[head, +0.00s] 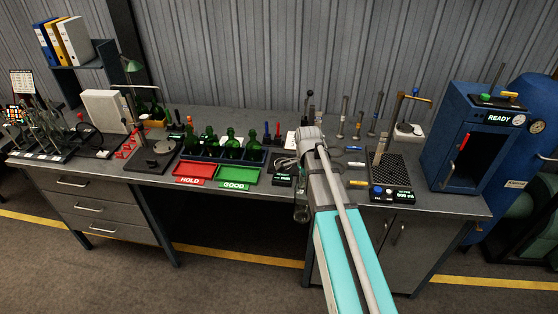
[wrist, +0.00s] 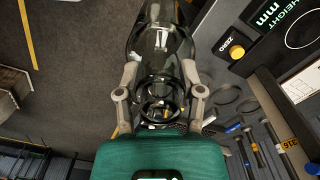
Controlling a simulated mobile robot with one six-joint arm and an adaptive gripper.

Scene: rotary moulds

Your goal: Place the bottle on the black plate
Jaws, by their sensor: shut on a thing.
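The bottle (wrist: 160,40) is clear, smoky glass. In the wrist view it lies between the two fingers of my gripper (wrist: 162,72), which are shut on it near its neck. In the head view the bottle (head: 301,212) hangs at the bench's front edge, beside my arm, which hides most of the gripper. A black perforated plate (head: 386,172) sits on the bench to the right of the bottle, with a lit display at its front and an upright post. The bottle is apart from both.
Red HOLD (head: 195,170) and green GOOD (head: 238,175) trays lie left of my arm, with green bottles (head: 230,146) in a rack behind. A height gauge (wrist: 240,50) is close right of the bottle in the wrist view. A blue oven (head: 460,150) stands at the right end.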

